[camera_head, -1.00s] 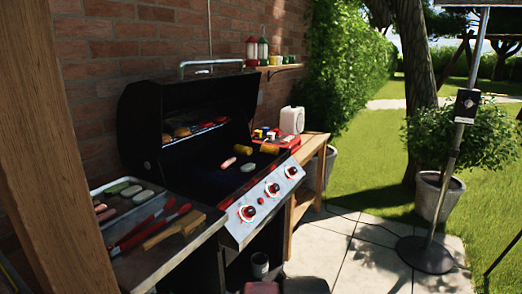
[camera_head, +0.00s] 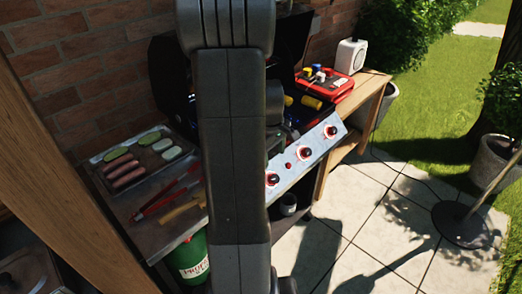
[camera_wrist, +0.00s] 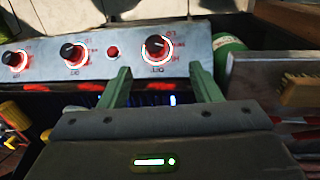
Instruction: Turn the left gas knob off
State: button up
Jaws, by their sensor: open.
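The left gas knob (camera_wrist: 158,48) is black with a lit red ring, on the grill's grey control panel (camera_wrist: 200,44). In the head view it (camera_head: 271,180) shows just right of my arm. My gripper (camera_wrist: 160,68) is open and empty. In the wrist view its two green fingers point toward the panel, with the left knob between and just beyond their tips. I cannot tell the exact gap or the knob's pointer angle. The middle knob (camera_wrist: 72,52) and right knob (camera_wrist: 14,60) also have red rings. A small red button (camera_wrist: 112,52) sits beside the left knob.
A green propane tank (camera_head: 188,258) stands below the side shelf. A food tray (camera_head: 138,160), red tongs (camera_head: 165,196) and a brush (camera_head: 182,212) lie on the shelf. A red case (camera_head: 330,88) and white speaker (camera_head: 351,56) are on the right-hand table. Paving in front is open.

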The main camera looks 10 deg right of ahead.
aim_at(275, 177)
jog(key=w+f, duration=0.1)
jog(key=f, duration=0.8)
jog(key=w+d+f+p, duration=0.1)
jog(key=f, duration=0.3)
jog(key=shift+w+d+f, duration=0.1)
jog(key=shift+w+f, duration=0.05)
jog(key=shift+w, duration=0.2)
jog(key=shift+c, duration=0.4)
jog(key=c, duration=0.9)
